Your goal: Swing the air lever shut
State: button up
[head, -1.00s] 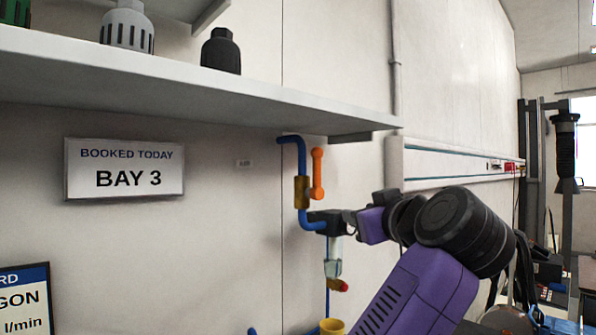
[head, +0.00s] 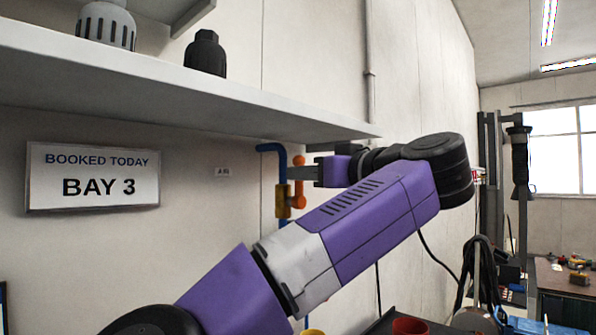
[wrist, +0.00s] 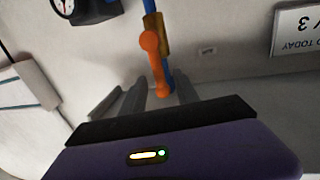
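The orange air lever (head: 299,162) stands upright beside the brass valve body (head: 283,200) on the blue pipe (head: 268,148), roughly in line with the pipe. In the wrist view, which is upside down, the lever (wrist: 156,66) runs from its round hub at the brass body (wrist: 155,22) down to its free end. My gripper (head: 298,173) is at the lever, just under the shelf. In the wrist view its fingers (wrist: 160,95) are apart, with the lever's free end between them. I cannot tell whether either finger touches it.
The grey shelf (head: 170,98) runs close above, carrying a black fitting (head: 205,54) and a grey one (head: 106,24). A "BOOKED TODAY BAY 3" sign (head: 93,177) hangs on the wall at left. A round gauge (wrist: 64,8) shows in the wrist view.

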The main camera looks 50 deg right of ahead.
aim_at(299, 195)
jog(key=shift+w+d, duration=0.15)
jog(key=shift+w, duration=0.65)
jog(key=shift+w+d, duration=0.15)
jog(key=shift+w, duration=0.6)
jog(key=shift+c, duration=0.3)
grip_shut()
